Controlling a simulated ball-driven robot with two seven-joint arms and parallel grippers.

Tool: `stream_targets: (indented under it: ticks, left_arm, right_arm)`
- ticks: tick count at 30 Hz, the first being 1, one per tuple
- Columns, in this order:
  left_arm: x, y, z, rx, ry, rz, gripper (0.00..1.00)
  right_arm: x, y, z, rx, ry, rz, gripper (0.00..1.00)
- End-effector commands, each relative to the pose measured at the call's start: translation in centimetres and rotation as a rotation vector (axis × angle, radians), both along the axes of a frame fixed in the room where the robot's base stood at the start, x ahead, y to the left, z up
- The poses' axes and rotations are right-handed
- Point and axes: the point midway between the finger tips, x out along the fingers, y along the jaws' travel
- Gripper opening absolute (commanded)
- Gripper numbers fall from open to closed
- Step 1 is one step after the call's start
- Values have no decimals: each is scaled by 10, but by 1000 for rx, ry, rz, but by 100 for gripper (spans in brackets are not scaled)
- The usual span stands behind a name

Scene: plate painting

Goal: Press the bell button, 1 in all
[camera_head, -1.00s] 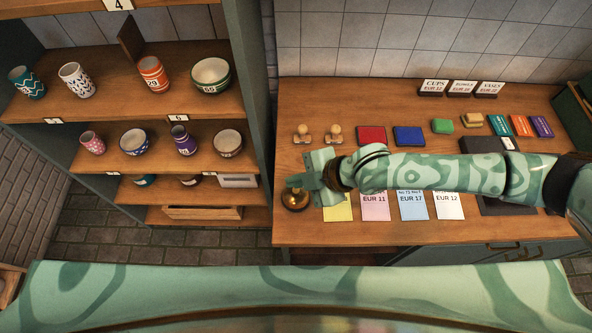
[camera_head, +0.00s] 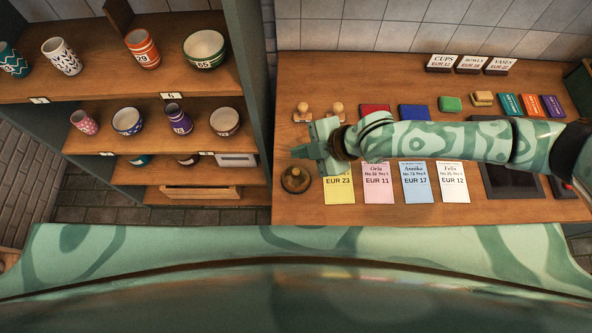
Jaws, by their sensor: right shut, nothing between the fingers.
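The brass bell (camera_head: 295,179) stands on its dark base near the left front edge of the wooden counter (camera_head: 300,211). My right gripper (camera_head: 300,150) is above and behind the bell in the picture, pointing left, shut and empty. It appears apart from the bell. The bell's top shows, and nothing covers it. My left gripper is not in view.
Two wooden stamps (camera_head: 304,112) stand behind the gripper. A yellow card (camera_head: 339,184) and other price cards lie right of the bell. Red and blue pads (camera_head: 414,112) lie behind my arm. A shelf of cups and bowls (camera_head: 204,49) stands left.

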Motion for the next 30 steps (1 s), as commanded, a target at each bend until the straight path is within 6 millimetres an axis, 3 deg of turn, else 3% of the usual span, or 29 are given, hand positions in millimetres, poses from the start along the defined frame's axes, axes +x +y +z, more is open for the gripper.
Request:
stream_targets:
  ticks: [1,10,18,30]
  left_arm:
    - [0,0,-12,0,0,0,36]
    - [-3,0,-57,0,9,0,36]
    - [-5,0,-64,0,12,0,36]
    - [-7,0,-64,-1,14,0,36]
  right_arm:
    - [0,0,-12,0,1,-1,0]
    - [0,0,-51,0,0,0,0]
    - [0,0,-69,0,0,0,0]
    - [0,0,-69,1,0,1,0]
